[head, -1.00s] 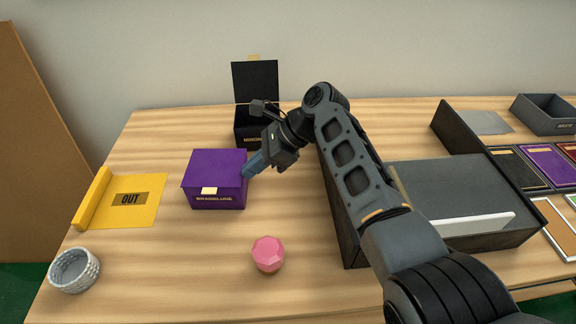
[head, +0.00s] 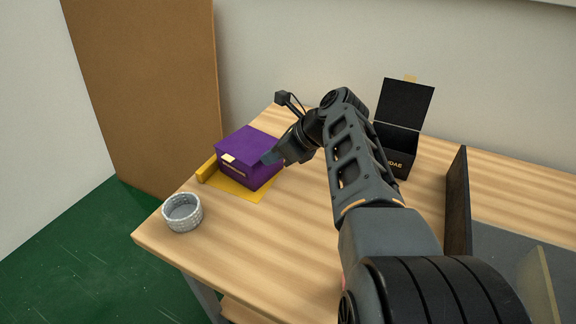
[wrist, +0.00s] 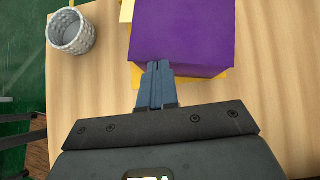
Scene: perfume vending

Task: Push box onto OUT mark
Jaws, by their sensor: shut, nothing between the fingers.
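The purple box (head: 250,152) with a gold label stands upright on the yellow OUT mat (head: 236,190) at the left end of the table. The box covers much of the mat, and the OUT lettering is hidden. The mat's raised yellow edge (head: 206,169) shows just left of the box. My gripper (head: 269,158) is shut and empty, with its fingertips at the box's right side. In the wrist view the blue fingertips (wrist: 159,68) meet the near side of the purple box (wrist: 185,35); I cannot tell whether they press on it.
A grey woven bowl (head: 183,212) stands near the table's left front edge, in front of the mat. An open black box (head: 397,145) stands behind my arm, and a dark-walled tray (head: 457,205) is at right. A brown panel (head: 150,90) rises beyond the table's left end.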

